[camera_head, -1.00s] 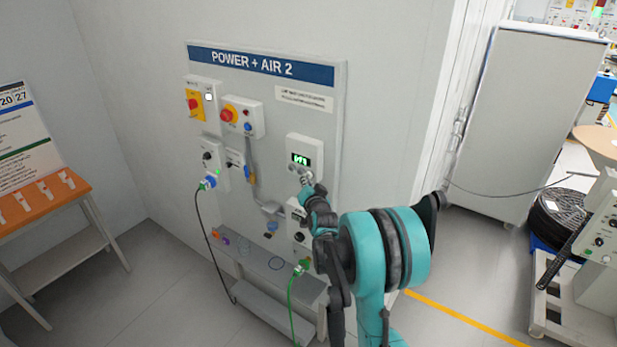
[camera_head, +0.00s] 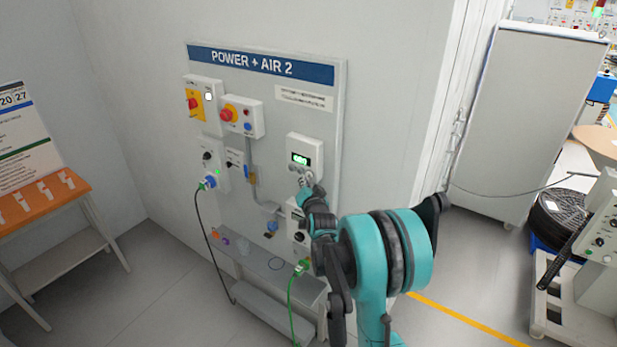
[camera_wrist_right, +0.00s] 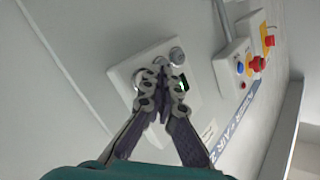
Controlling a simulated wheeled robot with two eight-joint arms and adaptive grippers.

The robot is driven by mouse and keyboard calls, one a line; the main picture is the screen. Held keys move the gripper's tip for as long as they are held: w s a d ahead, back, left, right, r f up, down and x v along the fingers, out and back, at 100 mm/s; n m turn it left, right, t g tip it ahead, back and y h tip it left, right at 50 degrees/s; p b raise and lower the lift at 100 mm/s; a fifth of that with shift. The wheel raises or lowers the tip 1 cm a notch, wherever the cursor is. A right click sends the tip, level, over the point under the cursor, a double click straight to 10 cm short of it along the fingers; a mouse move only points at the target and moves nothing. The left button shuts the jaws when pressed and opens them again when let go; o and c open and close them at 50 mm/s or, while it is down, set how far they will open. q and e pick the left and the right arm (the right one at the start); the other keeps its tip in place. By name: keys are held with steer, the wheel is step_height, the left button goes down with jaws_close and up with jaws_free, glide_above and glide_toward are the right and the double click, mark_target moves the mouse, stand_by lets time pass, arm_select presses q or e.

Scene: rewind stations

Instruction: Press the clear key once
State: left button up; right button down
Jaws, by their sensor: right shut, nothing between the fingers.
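The white box with a green-lit display (camera_head: 301,158) is mounted on the right side of the POWER + AIR 2 panel. Its digits are too small to read surely. My right gripper (camera_head: 304,181) is shut and empty, with its fingertips at the lower face of this box, just below the display. In the right wrist view the shut fingertips (camera_wrist_right: 160,66) are over the box face (camera_wrist_right: 125,71), between a grey round knob or key (camera_wrist_right: 177,56) and a partly covered round one (camera_wrist_right: 138,76). The clear key cannot be told apart. Whether the tips touch the box is unclear. My left gripper is out of view.
The panel (camera_head: 265,105) also carries a red emergency button (camera_head: 228,114), a yellow-and-red switch (camera_head: 194,103) and a blue plug (camera_head: 209,183). A grey shelf (camera_head: 255,262) is below, with a green cable (camera_head: 291,303) hanging near my arm.

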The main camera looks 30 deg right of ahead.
steer(key=shift+a, duration=0.15)
steer(key=shift+s+a+b, duration=0.1)
steer(key=shift+s+a, duration=0.25)
steer(key=shift+a, duration=0.4)
steer(key=shift+s+a+b, duration=0.1)
steer(key=shift+s+a, duration=0.2)
steer(key=shift+a, duration=0.5)
steer(key=shift+s+a+b, duration=0.1)
steer(key=shift+s+a, duration=0.25)
steer(key=shift+a, duration=0.4)
steer(key=s+a+f+n+g+y+b, duration=0.2)
steer(key=s+a+f+n+b, duration=0.2)
steer(key=s+a+f, duration=0.2)
steer(key=s+a+f+n+g+y+b, duration=0.2)
steer(key=s+a, duration=0.7)
steer(key=s, duration=0.6)
steer(key=s+a+f+n+g+y+b, duration=0.2)
steer(key=s+a+f+n+g+b, duration=0.2)
steer(key=s+a+f+b, duration=0.3)
steer(key=s+a+f+n, duration=0.1)
steer(key=s+f, duration=0.2)
steer(key=s, duration=0.1)
steer(key=shift+a+f+n, duration=0.25)
steer(key=shift+a+n, duration=0.1)
steer(key=shift+n, duration=0.05)
